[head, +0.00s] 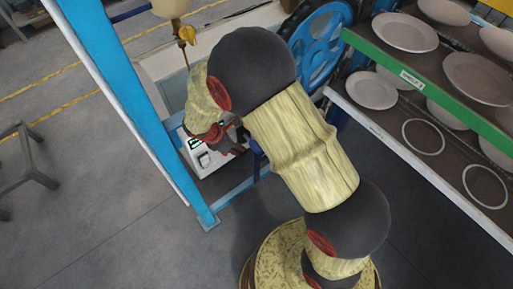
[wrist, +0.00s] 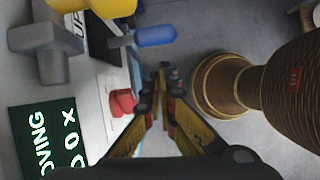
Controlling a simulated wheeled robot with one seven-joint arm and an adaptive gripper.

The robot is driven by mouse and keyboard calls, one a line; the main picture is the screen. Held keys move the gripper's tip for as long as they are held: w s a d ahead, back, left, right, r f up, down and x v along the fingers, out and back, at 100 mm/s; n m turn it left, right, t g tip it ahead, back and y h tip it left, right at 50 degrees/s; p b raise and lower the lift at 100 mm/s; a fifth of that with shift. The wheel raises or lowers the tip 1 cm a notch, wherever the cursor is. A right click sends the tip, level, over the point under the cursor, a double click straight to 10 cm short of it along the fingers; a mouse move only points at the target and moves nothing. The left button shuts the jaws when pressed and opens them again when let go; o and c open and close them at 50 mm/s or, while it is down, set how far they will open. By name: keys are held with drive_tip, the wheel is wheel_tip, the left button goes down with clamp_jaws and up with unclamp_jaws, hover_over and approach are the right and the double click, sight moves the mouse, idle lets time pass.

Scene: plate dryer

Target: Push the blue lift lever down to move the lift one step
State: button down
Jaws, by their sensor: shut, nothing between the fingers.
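The blue lift lever's rounded blue handle (wrist: 155,36) shows at the top of the wrist view, sticking out to the right from the control panel. My gripper (wrist: 161,78) is shut and empty. Its fingertips appear just below the blue handle in the picture, with a visible gap; the depth between them is hard to tell. In the head view, my arm hides most of the lever area and the gripper blends in beside the white control box (head: 205,158).
The panel carries a red button (wrist: 123,102), a grey lever with a yellow knob (wrist: 88,6) and a dark screen (wrist: 48,138) with partly visible text. A blue post (head: 120,80) stands left of the arm. A plate rack (head: 425,115) and blue wheel (head: 322,45) are right.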

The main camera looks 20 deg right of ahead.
drive_tip(key=shift+v, duration=2.05)
drive_tip(key=s+d+r+m+t+y+b, duration=0.2)
drive_tip(key=s+d+r+m+b, duration=0.2)
drive_tip(key=s+r+m+b, duration=0.2)
drive_tip(key=s+d+r+m+t+y+b, duration=0.2)
drive_tip(key=s+r+m+b, duration=0.4)
drive_tip(key=s+r+m, duration=0.5)
drive_tip(key=shift+s+d+m+t+y, duration=0.3)
drive_tip(key=shift+s+d+m+y, duration=0.2)
drive_tip(key=shift+s+d+m, duration=0.9)
drive_tip(key=shift+s+a+m, duration=0.2)
drive_tip(key=shift+a+m, duration=0.1)
